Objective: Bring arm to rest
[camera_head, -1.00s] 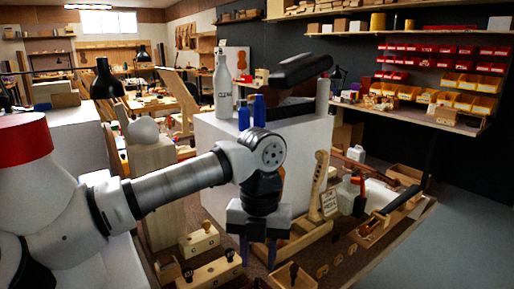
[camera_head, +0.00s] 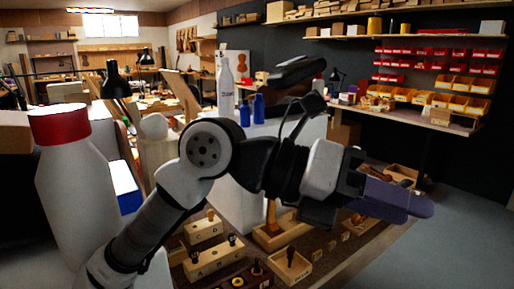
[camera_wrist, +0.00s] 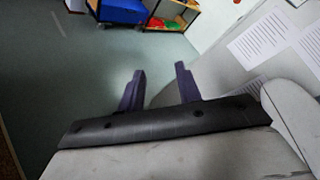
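My gripper (camera_head: 408,200) is at the right end of my arm in the head view. It points right and slightly down, in the air above the front part of the bench (camera_head: 345,262). In the wrist view my gripper (camera_wrist: 158,82) shows two dark purple fingers standing apart with nothing between them. The floor and pale surfaces lie behind the fingers there. My arm is bent up at the elbow and hides part of the bench.
Wooden blocks (camera_head: 214,258) and a small wooden box (camera_head: 290,266) stand on the bench below my arm. A white block (camera_head: 235,190) behind carries blue bottles (camera_head: 258,108) and a white bottle (camera_head: 225,85). Open grey floor (camera_head: 450,240) lies at the right.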

